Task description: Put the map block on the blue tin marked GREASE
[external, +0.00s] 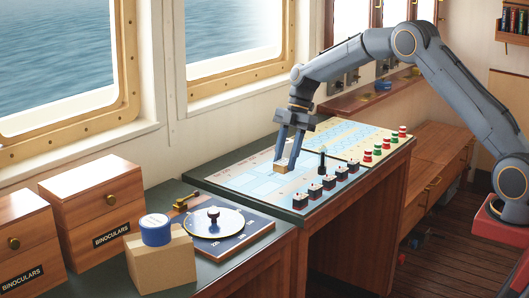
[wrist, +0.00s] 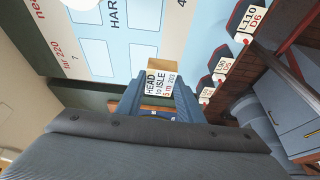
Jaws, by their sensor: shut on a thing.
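My gripper (external: 285,160) points down over the chart table and is shut on a small tan block, which I take to be the map block (external: 282,165). In the wrist view the block (wrist: 154,82) sits between the blue fingers of the gripper (wrist: 158,92), with a white label reading "HEAD to ISLE" facing the camera. I cannot tell whether the block touches the chart or hangs just above it. A blue tin (external: 156,236) with a pale lid stands on a cardboard box at the front left, well apart from my gripper. Its lettering is too small to read.
The cardboard box (external: 160,264) stands beside a round dial instrument (external: 232,224). Two wooden binoculars boxes (external: 92,205) stand at the left. On the chart (external: 255,180) are several dark labelled blocks (external: 315,194), a dark upright piece (external: 322,160) and red and green pieces (external: 378,148).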

